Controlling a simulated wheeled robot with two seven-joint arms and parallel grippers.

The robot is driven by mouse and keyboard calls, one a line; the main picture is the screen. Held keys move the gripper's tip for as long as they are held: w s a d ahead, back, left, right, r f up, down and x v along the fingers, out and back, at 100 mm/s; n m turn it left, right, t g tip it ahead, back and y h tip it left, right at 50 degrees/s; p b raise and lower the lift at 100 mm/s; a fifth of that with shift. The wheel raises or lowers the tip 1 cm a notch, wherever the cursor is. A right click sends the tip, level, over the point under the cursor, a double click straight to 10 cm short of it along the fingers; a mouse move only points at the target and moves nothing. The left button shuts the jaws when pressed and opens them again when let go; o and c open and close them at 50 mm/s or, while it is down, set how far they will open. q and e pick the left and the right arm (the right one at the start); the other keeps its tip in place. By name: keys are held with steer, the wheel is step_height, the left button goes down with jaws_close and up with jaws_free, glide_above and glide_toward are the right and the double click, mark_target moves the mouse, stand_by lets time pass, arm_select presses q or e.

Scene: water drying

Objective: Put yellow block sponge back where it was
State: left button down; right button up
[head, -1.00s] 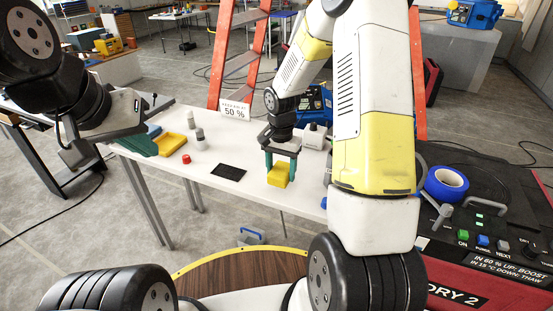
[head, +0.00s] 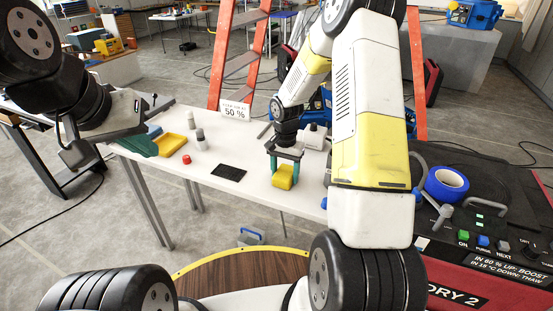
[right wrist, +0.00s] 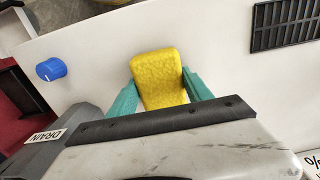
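The yellow block sponge (head: 283,178) is at the front right part of the white table (head: 245,196). My right gripper (head: 286,165) points down with its teal fingers on either side of the sponge. In the right wrist view, the sponge (right wrist: 160,80) sits between the two fingers (right wrist: 160,92), which look pressed to its sides. I cannot tell whether its underside touches the table.
A black pad (head: 229,173) lies left of the sponge. A red cap (head: 187,159), small bottles (head: 201,139) and a yellow tray (head: 170,144) stand further left. A "50 %" sign (head: 235,110) is at the back edge. A console with blue tape (head: 446,184) is at the right.

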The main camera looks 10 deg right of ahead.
steer(key=o, duration=0.3)
steer(key=shift+r, duration=0.1)
step_height(320, 180, up, 12)
step_height(320, 180, up, 9)
steer(key=n+t, duration=0.2)
glide_above(285, 172)
steer(key=s, duration=0.5)
steer(key=s+a+r+n+t+y, duration=0.1)
steer(key=s+r+n+t, duration=0.1)
steer(key=s+r, duration=0.3)
steer(key=s+a+r+n+t+y, duration=0.1)
steer(key=s+r, duration=0.4)
steer(key=s, duration=0.9)
steer(key=shift+s+r+n+t, duration=0.2)
steer(key=shift+n+t, duration=0.4)
steer(key=shift+n, duration=0.6)
steer(key=shift+a, duration=0.1)
